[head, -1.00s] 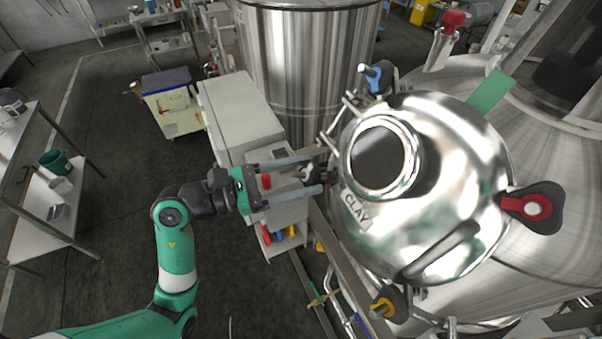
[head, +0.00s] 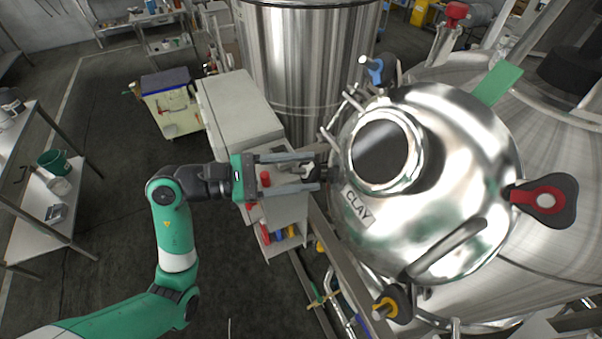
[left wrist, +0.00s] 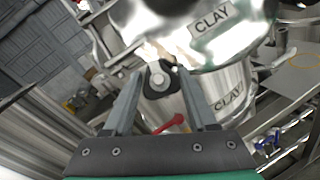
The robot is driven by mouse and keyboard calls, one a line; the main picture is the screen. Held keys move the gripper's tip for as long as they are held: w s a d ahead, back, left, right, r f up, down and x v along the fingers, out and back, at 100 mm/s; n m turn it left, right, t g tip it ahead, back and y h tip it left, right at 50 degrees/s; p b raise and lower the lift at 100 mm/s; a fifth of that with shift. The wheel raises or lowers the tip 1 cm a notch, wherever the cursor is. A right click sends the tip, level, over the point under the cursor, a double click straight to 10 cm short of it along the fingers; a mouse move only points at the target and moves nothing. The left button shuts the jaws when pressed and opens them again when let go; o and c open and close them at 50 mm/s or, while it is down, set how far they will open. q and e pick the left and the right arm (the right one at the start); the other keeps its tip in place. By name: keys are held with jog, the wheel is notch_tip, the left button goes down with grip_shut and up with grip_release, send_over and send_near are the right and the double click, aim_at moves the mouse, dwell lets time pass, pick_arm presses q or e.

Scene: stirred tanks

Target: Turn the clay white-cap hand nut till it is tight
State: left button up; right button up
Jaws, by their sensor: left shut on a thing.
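The clay tank's domed steel lid (head: 455,150) carries a CLAY label (head: 357,207). The white-cap hand nut (left wrist: 160,79) is a dark knob with a pale cap at the lid's left rim. In the head view it is partly hidden by my fingers. My left gripper (head: 320,172) reaches in from the left, its two long grey fingers on either side of the nut. In the left wrist view the fingers (left wrist: 160,76) flank the nut, and the jaws are shut on it. My right gripper is not in view.
Other hand nuts sit around the lid: blue-capped (head: 375,71), red-capped (head: 546,201) and yellow (head: 384,307). A grey cabinet (head: 238,110) stands below and behind my left gripper. A tall steel tank (head: 305,65) rises at the back.

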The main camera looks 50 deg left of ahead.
pick_arm(q)
jog(key=m+g+h+b, duration=0.1)
jog(key=m+g+b, duration=0.1)
jog(key=m, duration=0.2)
jog(key=shift+f+b, duration=0.15)
jog(key=shift+b, duration=0.2)
jog(key=shift+r+m+g+h+b, duration=0.1)
jog(key=shift+m+g+h+b, duration=0.15)
jog(key=shift+m+g+b, duration=0.6)
jog(key=shift+r+m+g+h+b, duration=0.1)
jog(key=shift+m+g+h+b, duration=0.3)
jog(key=shift+m, duration=0.75)
jog(key=o, duration=1.4)
jog(key=shift+c, duration=0.2)
jog(key=shift+a, duration=0.1)
jog(key=b+v, duration=0.1)
jog(key=v, duration=1)
jog(key=shift+s+r, duration=0.15)
jog(key=shift+s, duration=0.1)
